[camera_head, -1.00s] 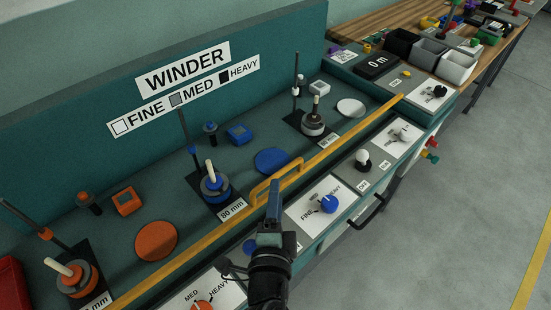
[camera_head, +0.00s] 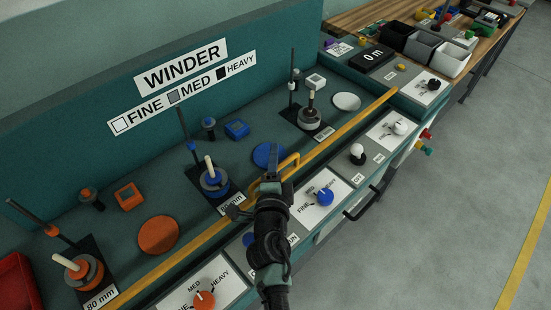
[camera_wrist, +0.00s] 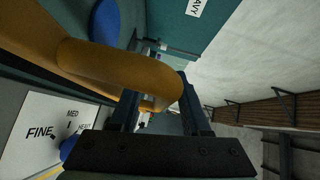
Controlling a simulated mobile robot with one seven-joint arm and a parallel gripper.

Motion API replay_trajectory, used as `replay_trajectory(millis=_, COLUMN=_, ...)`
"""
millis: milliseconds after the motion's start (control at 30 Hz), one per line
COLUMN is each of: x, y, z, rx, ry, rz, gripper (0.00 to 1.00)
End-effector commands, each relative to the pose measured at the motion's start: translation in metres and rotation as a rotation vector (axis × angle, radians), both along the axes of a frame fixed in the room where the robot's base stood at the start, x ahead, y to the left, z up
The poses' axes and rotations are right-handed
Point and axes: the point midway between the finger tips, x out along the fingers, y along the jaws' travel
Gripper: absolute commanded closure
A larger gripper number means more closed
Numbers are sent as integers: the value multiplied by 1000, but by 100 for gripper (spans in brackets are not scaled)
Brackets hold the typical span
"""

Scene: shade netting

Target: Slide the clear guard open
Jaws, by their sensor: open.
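The guard's yellow rail (camera_head: 345,129) runs diagonally along the front of the winder deck. Its clear panel cannot be made out. A raised yellow handle (camera_head: 288,167) stands on the rail near its middle; it fills much of the wrist view as a thick curved bar (camera_wrist: 120,72). My gripper (camera_head: 271,165) is open at the handle and hides its left part. In the wrist view my gripper's fingers (camera_wrist: 163,95) are apart, with the handle's curved end overlapping the space between them. Whether they touch it cannot be told.
Behind the rail stand spindles with spools, including a blue one (camera_head: 213,182). In front are knob panels, a blue knob (camera_head: 325,197), a white-topped knob (camera_head: 357,152) and a black drawer handle (camera_head: 361,207). Clear floor lies at right.

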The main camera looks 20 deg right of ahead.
Motion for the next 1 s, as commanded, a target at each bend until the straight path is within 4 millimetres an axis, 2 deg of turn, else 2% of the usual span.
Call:
replay_trajectory(millis=67, x=0, y=0, z=0, rx=0, ry=0, rz=0, gripper=53)
replay_trajectory(millis=333, x=0, y=0, z=0, rx=0, ry=0, rz=0, gripper=100)
replay_trajectory(millis=1000, x=0, y=0, z=0, rx=0, ry=1, rz=0, gripper=100)
